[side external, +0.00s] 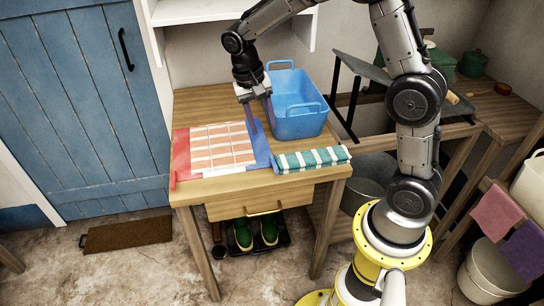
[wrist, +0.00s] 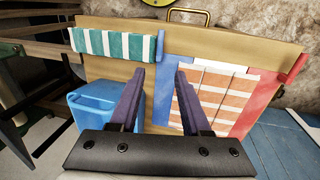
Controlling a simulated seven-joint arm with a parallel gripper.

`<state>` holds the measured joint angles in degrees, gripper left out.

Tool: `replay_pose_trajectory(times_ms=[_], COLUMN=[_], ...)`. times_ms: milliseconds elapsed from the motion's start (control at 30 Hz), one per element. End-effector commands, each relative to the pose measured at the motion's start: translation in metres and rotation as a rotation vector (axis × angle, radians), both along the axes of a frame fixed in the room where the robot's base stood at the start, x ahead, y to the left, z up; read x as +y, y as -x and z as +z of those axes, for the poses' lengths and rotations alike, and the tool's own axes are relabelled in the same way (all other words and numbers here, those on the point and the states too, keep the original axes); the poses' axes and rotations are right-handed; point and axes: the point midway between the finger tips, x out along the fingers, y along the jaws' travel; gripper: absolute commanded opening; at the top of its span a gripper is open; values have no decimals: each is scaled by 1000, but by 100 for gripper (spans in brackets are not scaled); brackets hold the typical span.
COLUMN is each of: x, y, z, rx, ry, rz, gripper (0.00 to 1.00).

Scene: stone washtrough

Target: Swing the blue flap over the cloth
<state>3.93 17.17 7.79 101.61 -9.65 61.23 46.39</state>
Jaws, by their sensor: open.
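The cloth (side external: 222,146), orange with white stripes, lies flat on a folding board on the table. It also shows in the wrist view (wrist: 212,100). The blue flap (side external: 259,150) lies flat along the cloth's right side in the side view, and left of the cloth in the wrist view (wrist: 163,100). A red panel (side external: 181,155) lies on the opposite side. My gripper (side external: 260,124) is open and points down near the far part of the blue flap. In the wrist view its fingers (wrist: 160,72) appear on either side of the flap; contact is unclear.
A blue basket (side external: 297,125) stands behind and right of the gripper. A green-and-white striped rolled cloth (side external: 312,158) lies at the table's front right. Bare wood (side external: 245,190) runs along the front edge. A white shelf hangs above at the back.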

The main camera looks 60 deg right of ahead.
Motion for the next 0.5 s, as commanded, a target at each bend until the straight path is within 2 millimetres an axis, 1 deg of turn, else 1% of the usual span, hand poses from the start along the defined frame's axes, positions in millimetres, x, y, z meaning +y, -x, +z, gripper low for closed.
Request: replay_pose_trajectory(times_ms=[500], x=[-13], y=[15], z=[-94], rx=[4], ry=[0], rz=[0], gripper=[47])
